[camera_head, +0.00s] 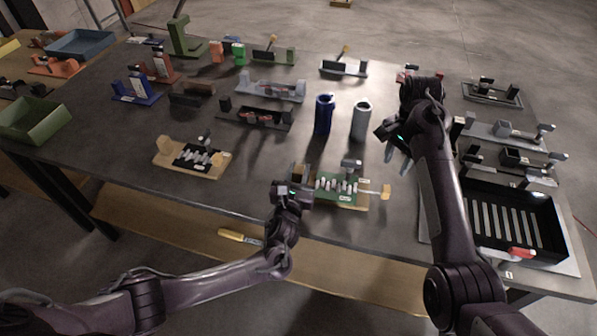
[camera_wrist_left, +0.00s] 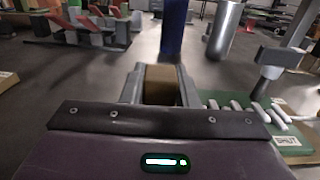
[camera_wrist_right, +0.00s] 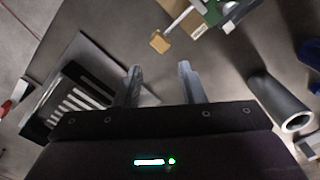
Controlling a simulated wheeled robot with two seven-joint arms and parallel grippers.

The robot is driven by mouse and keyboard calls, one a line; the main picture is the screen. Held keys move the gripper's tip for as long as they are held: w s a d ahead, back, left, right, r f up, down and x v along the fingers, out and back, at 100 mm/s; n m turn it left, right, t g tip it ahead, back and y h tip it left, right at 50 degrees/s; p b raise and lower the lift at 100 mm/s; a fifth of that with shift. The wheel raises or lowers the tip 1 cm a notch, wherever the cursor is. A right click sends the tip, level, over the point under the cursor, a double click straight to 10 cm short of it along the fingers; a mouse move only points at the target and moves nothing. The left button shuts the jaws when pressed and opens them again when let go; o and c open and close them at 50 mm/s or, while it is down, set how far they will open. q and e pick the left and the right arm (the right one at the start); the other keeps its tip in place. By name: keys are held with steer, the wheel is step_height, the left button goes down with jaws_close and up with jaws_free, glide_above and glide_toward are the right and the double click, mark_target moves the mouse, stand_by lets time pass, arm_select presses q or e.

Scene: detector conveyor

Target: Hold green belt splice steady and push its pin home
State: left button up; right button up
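The green belt splice (camera_head: 325,190) lies on a wooden base near the table's front edge, with a row of white links across it. Its pin ends in a wooden knob (camera_head: 385,191) that sticks out to the right; the knob (camera_wrist_right: 160,42) also shows in the right wrist view, beyond the fingertips. My left gripper (camera_head: 297,178) is at the splice's left end. In the left wrist view its fingers close on both sides of a brown block (camera_wrist_left: 162,86) there. My right gripper (camera_head: 396,150) is open and empty, above the table behind the knob.
A black splice on a wooden base (camera_head: 163,156) lies to the left. A blue cylinder (camera_head: 324,115) and a grey cylinder (camera_head: 361,120) stand behind the green splice. A black slotted tray (camera_head: 556,225) is at the right. Several fixtures fill the back.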

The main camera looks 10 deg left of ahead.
arm_select(q)
jaws_close()
arm_select(e)
steer(key=c, duration=0.6)
steer(key=shift+d, duration=0.15)
jaws_close()
steer(key=d+m+y, duration=0.2)
steer(key=d+m, duration=0.7)
steer(key=shift+d+m+y, duration=0.15)
steer(key=shift+m+y, duration=0.15)
steer(key=shift+y, duration=0.1)
steer(key=shift+s+r, duration=0.1)
